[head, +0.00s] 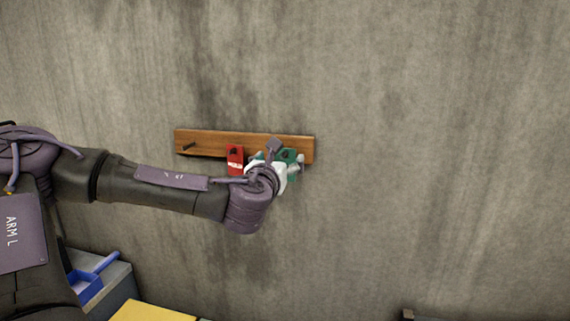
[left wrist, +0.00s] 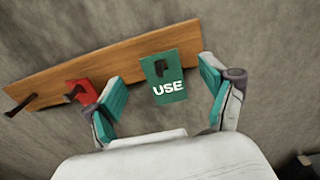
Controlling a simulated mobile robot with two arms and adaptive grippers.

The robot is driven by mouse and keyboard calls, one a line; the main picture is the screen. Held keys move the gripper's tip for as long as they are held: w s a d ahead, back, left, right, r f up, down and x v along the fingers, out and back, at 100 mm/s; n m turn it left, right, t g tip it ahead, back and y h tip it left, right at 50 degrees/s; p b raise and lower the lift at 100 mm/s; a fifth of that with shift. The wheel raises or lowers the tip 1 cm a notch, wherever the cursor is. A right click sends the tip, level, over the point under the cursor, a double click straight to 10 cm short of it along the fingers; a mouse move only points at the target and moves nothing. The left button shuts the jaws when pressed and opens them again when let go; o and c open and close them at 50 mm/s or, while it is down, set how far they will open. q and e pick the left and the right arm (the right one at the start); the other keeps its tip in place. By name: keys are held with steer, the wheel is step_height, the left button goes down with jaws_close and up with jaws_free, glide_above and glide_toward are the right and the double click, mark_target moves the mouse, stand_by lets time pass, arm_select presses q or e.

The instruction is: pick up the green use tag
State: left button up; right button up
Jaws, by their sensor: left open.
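The green use tag (left wrist: 165,79) hangs on the wooden peg rail, with the white word USE facing the left wrist camera. In the head view the green tag (head: 288,156) is partly covered by my left gripper. My left gripper (left wrist: 160,98) is open, with one teal-padded finger on each side of the tag. Neither finger visibly touches the tag. In the head view my left gripper (head: 277,172) is at the right part of the rail. My right gripper is in neither view.
The wooden rail (head: 212,142) is fixed to a grey concrete wall. A red tag (head: 235,158) hangs to the left of the green one, close to my left finger in the wrist view. A bare peg (head: 188,147) is further left.

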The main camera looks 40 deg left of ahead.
mark_target(281, 157)
arm_select(q)
steer(key=shift+p+x, duration=0.9)
steer(key=shift+x, duration=1.5)
steer(key=c, duration=0.9)
